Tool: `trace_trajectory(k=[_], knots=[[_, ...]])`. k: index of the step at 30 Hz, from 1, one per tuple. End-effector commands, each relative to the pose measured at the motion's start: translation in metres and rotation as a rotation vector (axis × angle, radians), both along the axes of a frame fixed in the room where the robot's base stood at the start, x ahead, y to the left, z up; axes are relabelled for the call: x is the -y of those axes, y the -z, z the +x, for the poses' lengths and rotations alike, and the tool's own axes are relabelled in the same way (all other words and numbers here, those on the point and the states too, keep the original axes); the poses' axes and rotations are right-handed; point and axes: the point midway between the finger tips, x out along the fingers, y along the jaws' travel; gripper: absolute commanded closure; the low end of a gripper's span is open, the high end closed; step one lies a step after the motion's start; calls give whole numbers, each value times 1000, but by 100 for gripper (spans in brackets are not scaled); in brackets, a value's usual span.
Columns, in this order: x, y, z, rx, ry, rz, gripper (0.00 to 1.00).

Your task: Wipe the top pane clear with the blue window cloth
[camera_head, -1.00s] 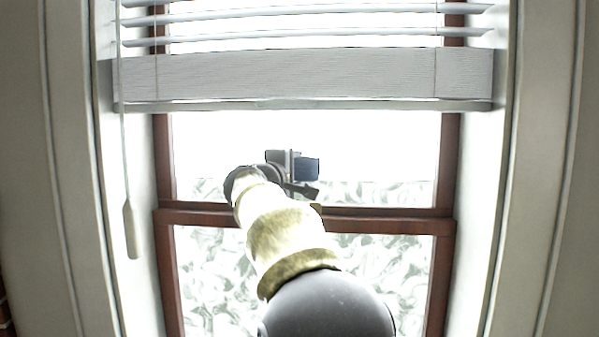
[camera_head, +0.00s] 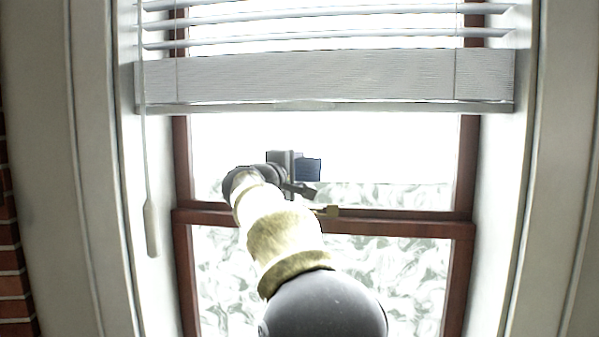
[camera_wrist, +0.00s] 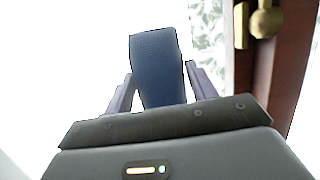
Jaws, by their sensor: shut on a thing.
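My gripper (camera_head: 296,166) is shut on the blue cloth (camera_head: 309,169), which shows as a small dark blue block in front of the top pane (camera_head: 400,150). In the wrist view the blue cloth (camera_wrist: 158,65) sits between the two fingers of my gripper (camera_wrist: 160,85). The upper part of the top pane looks plain white. A band of grey-white swirled marks (camera_head: 390,195) runs along its lower edge, just above the middle rail. I cannot tell whether the cloth touches the glass. My arm hides part of the lower left of the pane.
White blinds (camera_head: 325,78) hang across the window's top, with a cord and pull (camera_head: 151,228) at left. A dark red-brown middle rail (camera_head: 400,226) carries a brass latch (camera_head: 328,211), also in the wrist view (camera_wrist: 266,20). The lower pane (camera_head: 400,275) looks patterned. Brick (camera_head: 10,250) stands far left.

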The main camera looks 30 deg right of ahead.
Motion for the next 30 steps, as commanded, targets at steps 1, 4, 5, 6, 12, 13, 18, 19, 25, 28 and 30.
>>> trace_trajectory(k=[1,4,5,6,12,13,18,19,25,28,30], knots=[[0,1,1,-1,-2,0,62],[-1,1,2,-1,-2,0,62],[-2,1,2,-1,-3,0,62],[-4,1,4,-1,-3,0,62],[-16,1,12,-1,-3,0,62],[-18,0,13,-1,-4,-1,62],[-27,1,20,-2,-2,0,62],[-28,0,21,-1,-2,0,62],[-30,0,22,0,-1,0,62],[-30,0,22,0,-1,0,62],[-30,0,21,0,0,0,62]])
